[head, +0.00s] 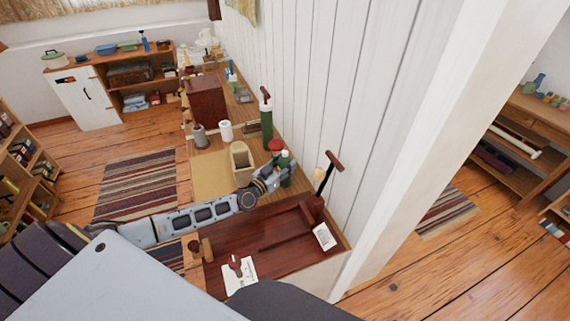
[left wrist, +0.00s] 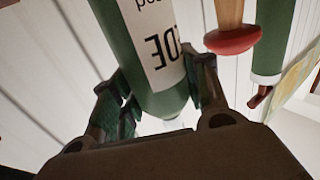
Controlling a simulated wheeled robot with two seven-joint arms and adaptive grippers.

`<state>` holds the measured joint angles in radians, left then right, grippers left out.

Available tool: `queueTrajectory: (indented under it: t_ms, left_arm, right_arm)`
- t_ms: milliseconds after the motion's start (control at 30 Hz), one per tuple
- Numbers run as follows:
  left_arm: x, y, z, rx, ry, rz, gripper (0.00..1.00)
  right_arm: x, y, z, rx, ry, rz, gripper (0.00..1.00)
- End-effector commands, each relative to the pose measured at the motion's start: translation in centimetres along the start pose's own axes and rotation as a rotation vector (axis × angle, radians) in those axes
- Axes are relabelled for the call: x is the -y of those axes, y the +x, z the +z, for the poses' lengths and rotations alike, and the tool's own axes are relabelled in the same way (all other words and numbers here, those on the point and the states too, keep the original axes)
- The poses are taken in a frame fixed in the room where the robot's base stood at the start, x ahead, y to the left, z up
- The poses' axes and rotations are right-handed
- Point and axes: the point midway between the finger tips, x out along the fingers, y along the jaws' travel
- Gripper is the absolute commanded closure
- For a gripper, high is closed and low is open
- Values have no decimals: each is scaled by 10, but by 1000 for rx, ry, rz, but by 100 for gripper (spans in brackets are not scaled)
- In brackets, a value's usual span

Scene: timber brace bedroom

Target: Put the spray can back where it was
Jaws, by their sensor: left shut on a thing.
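The spray can (head: 286,160), green with a white label, is at the workbench beside the white plank wall. My left gripper (head: 276,178) is shut on it; the arm reaches in from the left over the bench. In the left wrist view the can (left wrist: 165,100) sits between the two fingers of the left gripper (left wrist: 160,105), its label partly cut off at the top. Whether the can's base touches the bench cannot be told. My right gripper is not in view.
A red-cupped plunger (left wrist: 233,40) and a green pump (head: 267,128) stand close to the can. An open wooden box (head: 241,160), a white cup (head: 225,131) and a grey bottle (head: 200,137) are nearby. A dark-handled tool (head: 327,175) stands right. The dark red board (head: 235,225) has some bare room.

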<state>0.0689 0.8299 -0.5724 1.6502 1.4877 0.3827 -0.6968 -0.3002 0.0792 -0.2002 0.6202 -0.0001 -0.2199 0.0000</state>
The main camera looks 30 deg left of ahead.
Motion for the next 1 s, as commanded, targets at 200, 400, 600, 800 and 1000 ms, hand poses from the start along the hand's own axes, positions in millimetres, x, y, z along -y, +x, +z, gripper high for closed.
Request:
queueTrajectory:
  t_ms: [200, 400, 600, 800, 1000]
  left_arm:
    - [0, 0, 3, 1, 0, 0, 43]
    - [0, 0, 2, 1, 0, 0, 33]
    - [0, 0, 2, 1, 0, 0, 33]
    - [0, -2, 0, 1, -1, 0, 33]
    - [0, -12, 1, 2, 0, -1, 33]
  right_arm:
    - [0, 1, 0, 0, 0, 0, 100]
    - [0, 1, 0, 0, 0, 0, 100]
    - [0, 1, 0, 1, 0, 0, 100]
    - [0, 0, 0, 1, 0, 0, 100]
    - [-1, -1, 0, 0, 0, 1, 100]
